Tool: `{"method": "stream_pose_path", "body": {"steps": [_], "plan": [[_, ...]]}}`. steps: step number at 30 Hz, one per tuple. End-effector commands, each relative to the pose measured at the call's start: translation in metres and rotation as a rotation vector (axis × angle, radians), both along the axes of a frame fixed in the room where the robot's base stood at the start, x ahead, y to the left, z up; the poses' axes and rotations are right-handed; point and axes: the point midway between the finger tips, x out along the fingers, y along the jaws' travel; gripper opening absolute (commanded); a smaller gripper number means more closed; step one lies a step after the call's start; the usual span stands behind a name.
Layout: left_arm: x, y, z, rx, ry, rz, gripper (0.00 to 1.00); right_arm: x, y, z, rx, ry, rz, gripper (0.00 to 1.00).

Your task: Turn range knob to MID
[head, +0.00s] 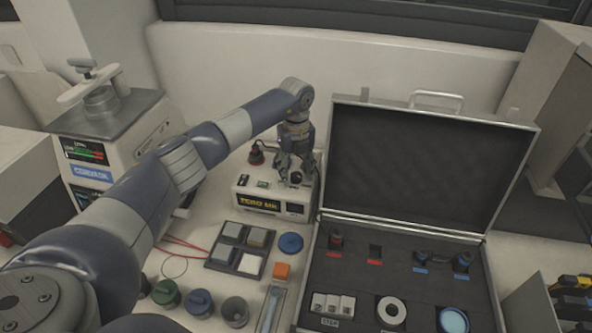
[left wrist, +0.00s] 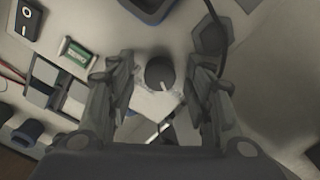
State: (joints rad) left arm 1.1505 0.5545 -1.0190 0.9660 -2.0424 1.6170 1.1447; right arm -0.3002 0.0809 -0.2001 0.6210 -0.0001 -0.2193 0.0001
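The range knob (left wrist: 159,72) is a dark round knob with a white pointer line, which points to the lower right in the left wrist view. It sits on top of a white instrument box (head: 246,189) with a yellow "ZERO ME" display; in the head view the knob (head: 296,177) shows below my gripper. My left gripper (head: 296,168) points down over the box. In the left wrist view its fingers (left wrist: 158,80) are apart, one on each side of the knob, with gaps visible. Scale labels around the knob are not readable. My right gripper is not in view.
An open black case (head: 405,234) stands close on the right, its lid raised. A tray of square blocks (head: 214,261) lies in front of the box. A dark red knob-like part (head: 256,154) stands at the box's back left. A press-like machine (head: 105,135) stands left.

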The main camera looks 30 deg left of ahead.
Motion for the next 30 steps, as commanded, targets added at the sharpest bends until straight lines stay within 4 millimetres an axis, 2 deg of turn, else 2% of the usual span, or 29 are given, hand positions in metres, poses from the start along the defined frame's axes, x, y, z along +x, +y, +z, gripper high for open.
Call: {"method": "stream_pose_path", "body": {"steps": [1,5,6,20,30], "plan": [[0.000,0.000,0.000,0.000,0.000,0.000,0.34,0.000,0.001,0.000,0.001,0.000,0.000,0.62],[0.000,0.000,0.000,0.000,0.000,0.000,0.05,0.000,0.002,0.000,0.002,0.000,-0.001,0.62],[0.000,0.000,0.000,0.000,0.000,0.000,0.04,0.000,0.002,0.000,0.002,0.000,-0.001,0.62],[0.001,0.000,0.000,-0.001,-0.001,-0.082,0.04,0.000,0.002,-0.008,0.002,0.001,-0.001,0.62],[0.001,0.000,-0.001,-0.001,-0.003,-0.355,0.04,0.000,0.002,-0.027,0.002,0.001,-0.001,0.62]]}}
